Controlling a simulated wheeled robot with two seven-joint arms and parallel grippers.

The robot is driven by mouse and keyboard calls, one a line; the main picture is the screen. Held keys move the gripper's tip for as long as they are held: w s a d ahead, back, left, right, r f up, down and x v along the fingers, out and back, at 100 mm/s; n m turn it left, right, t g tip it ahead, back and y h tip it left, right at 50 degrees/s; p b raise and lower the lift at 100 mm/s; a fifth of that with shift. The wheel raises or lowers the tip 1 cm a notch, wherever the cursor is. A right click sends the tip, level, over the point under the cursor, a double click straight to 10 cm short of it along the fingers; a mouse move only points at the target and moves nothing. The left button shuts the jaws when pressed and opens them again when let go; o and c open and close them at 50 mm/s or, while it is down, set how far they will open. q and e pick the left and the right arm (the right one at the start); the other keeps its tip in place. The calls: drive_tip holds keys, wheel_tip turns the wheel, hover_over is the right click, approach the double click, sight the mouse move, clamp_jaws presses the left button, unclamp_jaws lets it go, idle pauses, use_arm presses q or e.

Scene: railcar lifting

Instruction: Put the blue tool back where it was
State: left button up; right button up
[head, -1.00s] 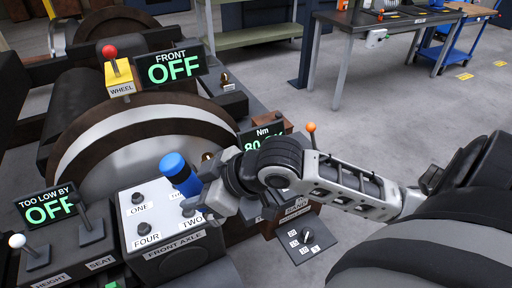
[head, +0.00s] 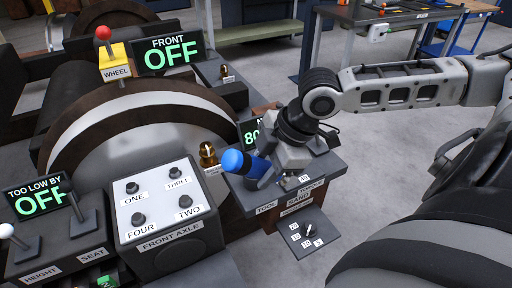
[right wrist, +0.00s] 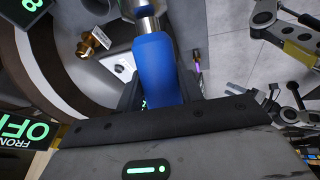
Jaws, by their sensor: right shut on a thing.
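The blue tool (head: 233,161) is held in my right gripper (head: 262,172), just above the dark tool stand (head: 240,192) to the right of the front axle box. The right wrist view shows the tool (right wrist: 157,70) as a blue cylinder with a metal end, between the two dark fingers of my right gripper (right wrist: 160,92). The stand's label "TOOL" shows at its front edge. Whether the tool touches the stand cannot be told; the gripper hides part of the stand's top.
The front axle box (head: 165,210) with several knobs stands left of the stand. A brass fitting (head: 208,154) is close behind the tool. A torque display (head: 250,133) and a small dial panel (head: 306,235) are near the stand. A workbench (head: 385,15) stands at the back right.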

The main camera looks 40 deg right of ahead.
drive_tip(key=w+d+f, duration=0.1)
drive_tip(key=w+f, duration=0.7)
drive_tip(key=w, duration=0.5)
drive_tip(key=shift+d+f, duration=0.3)
drive_tip(key=shift+d, duration=0.1)
drive_tip(key=f, duration=0.1)
drive_tip(key=f+p, duration=0.1)
drive_tip(key=f, duration=0.1)
drive_tip(key=shift+w+d+f, duration=0.1)
drive_tip(key=shift+w+f, duration=0.2)
drive_tip(key=shift+w, duration=0.1)
clamp_jaws()
drive_tip(key=shift+c, duration=0.9)
unclamp_jaws()
drive_tip(key=shift+f, duration=0.25)
use_arm(q)
drive_tip(key=shift+s+a, duration=0.1)
use_arm(e)
drive_tip(key=o, duration=1.3)
use_arm(q)
drive_tip(key=shift+f+b, duration=0.1)
drive_tip(key=shift+b, duration=0.2)
use_arm(e)
drive_tip(key=shift+f, duration=0.1)
